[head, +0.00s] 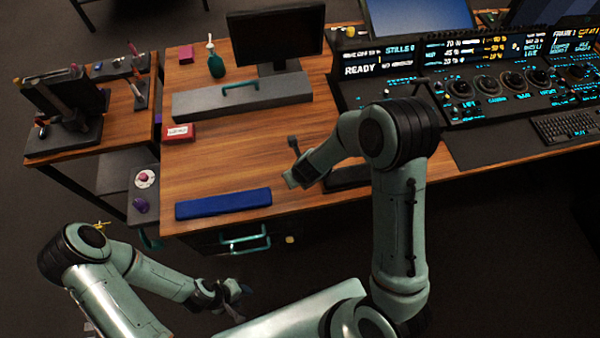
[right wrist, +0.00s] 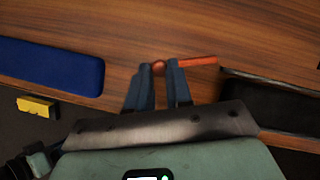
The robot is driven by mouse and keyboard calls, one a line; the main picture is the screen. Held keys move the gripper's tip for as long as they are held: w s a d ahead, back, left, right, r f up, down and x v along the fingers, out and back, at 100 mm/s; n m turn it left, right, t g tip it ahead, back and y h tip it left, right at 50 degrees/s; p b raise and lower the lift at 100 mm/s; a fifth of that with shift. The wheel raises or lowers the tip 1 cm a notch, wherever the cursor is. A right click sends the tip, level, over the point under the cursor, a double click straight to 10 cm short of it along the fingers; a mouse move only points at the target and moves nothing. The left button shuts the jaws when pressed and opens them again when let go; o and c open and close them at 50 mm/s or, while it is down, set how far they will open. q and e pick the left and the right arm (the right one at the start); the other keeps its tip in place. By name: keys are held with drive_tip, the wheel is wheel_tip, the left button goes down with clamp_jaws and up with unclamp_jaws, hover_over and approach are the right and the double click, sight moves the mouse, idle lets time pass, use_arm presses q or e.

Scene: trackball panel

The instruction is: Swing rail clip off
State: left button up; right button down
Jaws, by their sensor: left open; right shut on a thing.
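In the right wrist view my right gripper (right wrist: 162,72) is shut on an orange-red bar (right wrist: 195,62) that sticks out to the right of the fingers, over the wooden desk. I cannot tell for sure whether this bar is the rail clip. In the head view the right gripper (head: 293,145) is over the desk, partly hidden by my forearm, and the bar cannot be made out. A small yellow block (head: 290,239) is at the desk's front; it also shows in the right wrist view (right wrist: 37,107). My left gripper (head: 243,290) is open, low in front of the desk.
A blue slab (head: 223,203) lies near the front edge of the wooden desk (head: 235,165). A teal drawer handle (head: 244,240) juts out below it. A grey case (head: 215,102), green bottle (head: 215,64), red box (head: 179,132) and monitor (head: 275,37) stand behind.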

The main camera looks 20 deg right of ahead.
use_arm(q)
drive_tip(key=shift+w+r, duration=0.25)
drive_tip(key=shift+w, duration=0.15)
use_arm(e)
drive_tip(key=shift+w+a+m+h, duration=0.2)
drive_tip(key=shift+w+m+h, duration=0.3)
drive_tip(key=shift+m, duration=0.6)
drive_tip(key=shift+w+f, duration=0.1)
drive_tip(key=c, duration=1)
unclamp_jaws()
use_arm(q)
drive_tip(key=w+r+p, duration=0.3)
drive_tip(key=w+r, duration=0.1)
drive_tip(key=shift+w, duration=0.15)
use_arm(e)
drive_tip(key=v, duration=1.3)
drive_tip(key=shift+r, duration=0.2)
use_arm(q)
drive_tip(key=shift+w, duration=0.1)
